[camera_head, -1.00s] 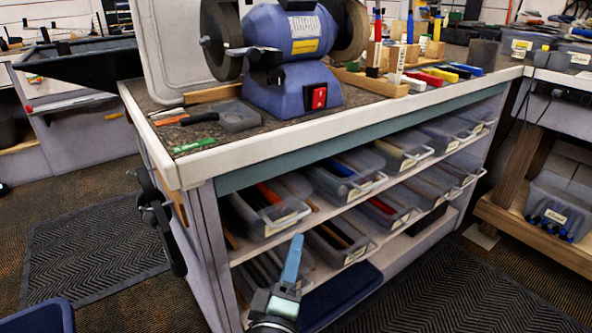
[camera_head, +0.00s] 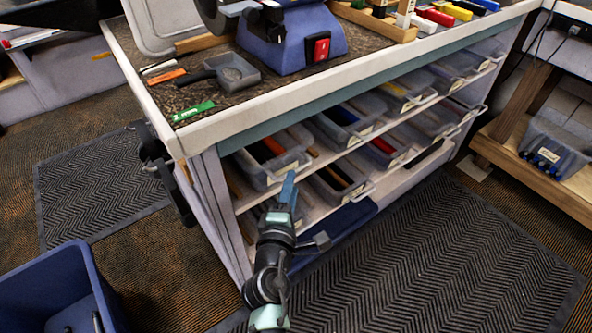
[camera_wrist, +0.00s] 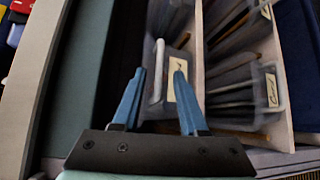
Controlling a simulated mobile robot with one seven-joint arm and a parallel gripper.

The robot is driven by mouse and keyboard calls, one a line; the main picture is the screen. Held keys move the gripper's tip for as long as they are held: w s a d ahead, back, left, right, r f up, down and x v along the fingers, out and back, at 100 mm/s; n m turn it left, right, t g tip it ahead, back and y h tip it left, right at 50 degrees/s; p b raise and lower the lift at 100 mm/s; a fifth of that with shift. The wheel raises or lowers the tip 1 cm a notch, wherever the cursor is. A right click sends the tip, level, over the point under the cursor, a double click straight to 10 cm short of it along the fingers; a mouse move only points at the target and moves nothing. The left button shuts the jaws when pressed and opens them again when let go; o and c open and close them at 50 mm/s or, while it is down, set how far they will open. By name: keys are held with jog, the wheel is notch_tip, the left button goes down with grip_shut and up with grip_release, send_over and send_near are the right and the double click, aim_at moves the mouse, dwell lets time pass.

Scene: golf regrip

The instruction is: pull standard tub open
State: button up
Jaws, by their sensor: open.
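Several clear grey tubs with labels stand on two shelves under the workbench. I cannot read which label says standard. My gripper (camera_head: 289,180) is at the front of the leftmost upper-shelf tub (camera_head: 262,178), which holds a red item. In the wrist view my gripper (camera_wrist: 159,76) is open, with its two blue fingers apart. A tub's pale handle (camera_wrist: 158,72) and its label (camera_wrist: 171,90) show between the fingers. I cannot tell whether the fingers touch the handle. My gripper hides part of the tub front in the head view.
Lower-shelf tubs (camera_head: 338,188) sit just below my gripper. The bench top (camera_head: 222,112) overhangs the shelves. A blue bin (camera_head: 45,285) stands at the lower left. The ribbed floor mat (camera_head: 430,260) in front of the bench is clear.

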aim_at(296, 169)
jog(key=shift+b+x, duration=0.75)
jog(key=shift+x, duration=2.35)
grip_shut()
